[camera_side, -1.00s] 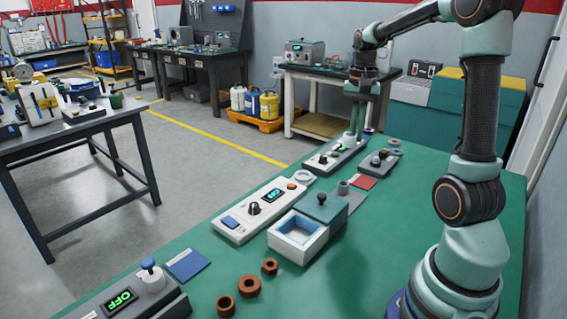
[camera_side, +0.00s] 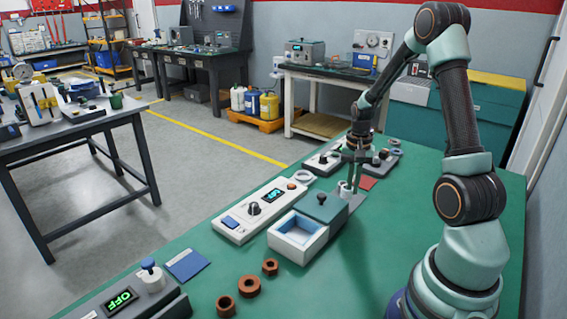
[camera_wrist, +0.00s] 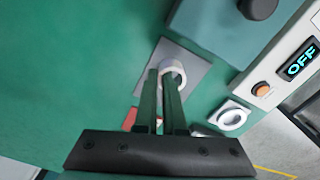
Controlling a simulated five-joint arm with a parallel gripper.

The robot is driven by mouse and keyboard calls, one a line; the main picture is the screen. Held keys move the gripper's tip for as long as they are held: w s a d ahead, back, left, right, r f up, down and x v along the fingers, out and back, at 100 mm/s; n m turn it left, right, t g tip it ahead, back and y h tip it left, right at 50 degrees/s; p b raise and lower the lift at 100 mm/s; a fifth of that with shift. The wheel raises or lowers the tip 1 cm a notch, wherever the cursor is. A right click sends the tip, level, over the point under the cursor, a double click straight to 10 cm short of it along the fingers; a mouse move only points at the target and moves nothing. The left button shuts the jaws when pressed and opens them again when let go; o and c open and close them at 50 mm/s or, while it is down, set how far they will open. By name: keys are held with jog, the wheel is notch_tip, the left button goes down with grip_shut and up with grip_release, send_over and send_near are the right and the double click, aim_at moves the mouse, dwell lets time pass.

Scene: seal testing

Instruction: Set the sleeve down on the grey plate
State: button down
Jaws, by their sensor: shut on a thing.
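I cannot tell whether the sleeve's lower end touches the plate.
A red square (camera_side: 367,183) lies just behind the plate. The dark-knobbed block (camera_side: 321,208) and an open white box (camera_side: 298,238) with a blue lining stand close in front. A white control panel (camera_side: 262,210) and a pale ring (camera_side: 303,177) are to the left. Green table is clear to the right.

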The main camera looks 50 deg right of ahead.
aim_at(351, 197)
jog(key=shift+f, duration=1.75)
jog(key=shift+f, duration=0.15)
jog(key=c, duration=1)
grip_release()
